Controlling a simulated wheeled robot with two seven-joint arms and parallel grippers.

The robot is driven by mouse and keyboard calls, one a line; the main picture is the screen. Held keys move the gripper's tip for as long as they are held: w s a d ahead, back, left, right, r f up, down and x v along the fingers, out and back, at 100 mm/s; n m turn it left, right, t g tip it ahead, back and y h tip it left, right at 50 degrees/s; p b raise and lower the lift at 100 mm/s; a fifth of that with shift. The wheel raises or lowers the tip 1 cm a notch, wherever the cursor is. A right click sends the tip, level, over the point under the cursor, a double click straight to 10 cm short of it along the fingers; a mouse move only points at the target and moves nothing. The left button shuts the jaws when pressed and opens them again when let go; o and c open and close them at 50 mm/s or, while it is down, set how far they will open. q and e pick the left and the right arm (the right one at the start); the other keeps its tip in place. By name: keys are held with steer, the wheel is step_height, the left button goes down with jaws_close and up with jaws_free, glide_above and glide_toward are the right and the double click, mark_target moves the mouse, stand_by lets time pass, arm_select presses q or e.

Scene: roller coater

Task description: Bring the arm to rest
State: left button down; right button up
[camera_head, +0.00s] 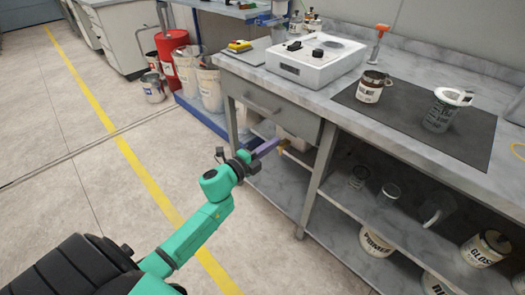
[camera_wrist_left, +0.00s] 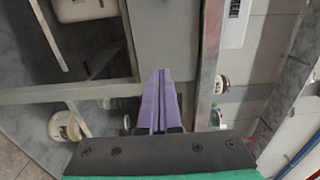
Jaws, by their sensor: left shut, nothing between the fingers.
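My left arm (camera_head: 208,222) is green and reaches up from the lower left in the head view. Its left gripper (camera_head: 268,146) has purple fingers and is in front of the workbench, just below the drawer (camera_head: 270,103). In the left wrist view the purple fingers (camera_wrist_left: 158,92) lie together, shut, with nothing between them. I cannot tell whether the fingertips touch the bench frame. My right gripper does not show in either view.
Lower shelves hold cans and jars. A red drum (camera_head: 173,52) and white buckets stand behind left. The floor (camera_head: 80,190) left of my arm is clear.

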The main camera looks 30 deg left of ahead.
arm_select(q)
steer(key=s+a+f+n+g+y+p, duration=0.35)
steer(key=s+f+n, duration=0.35)
steer(key=f, duration=0.6)
steer(key=s+a+f+n+g+y+p, duration=0.25)
steer(key=s+f+n+g+p, duration=0.2)
steer(key=s+f, duration=0.65)
steer(key=s+d+f+n+g+p, duration=0.1)
steer(key=s+f+n+g, duration=0.1)
steer(key=s+f, duration=0.3)
steer(key=s+d+f+n+g+p, duration=0.1)
steer(key=s+f+n+g, duration=0.2)
steer(key=s, duration=0.9)
steer(key=s+d+f+n+g+p, duration=0.1)
steer(key=s+d+f+n+g, duration=0.1)
steer(key=s+f, duration=0.5)
steer(key=s+g, duration=0.1)
steer(key=s, duration=0.1)
steer(key=shift+s+h, duration=0.35)
steer(key=shift+h, duration=0.05)
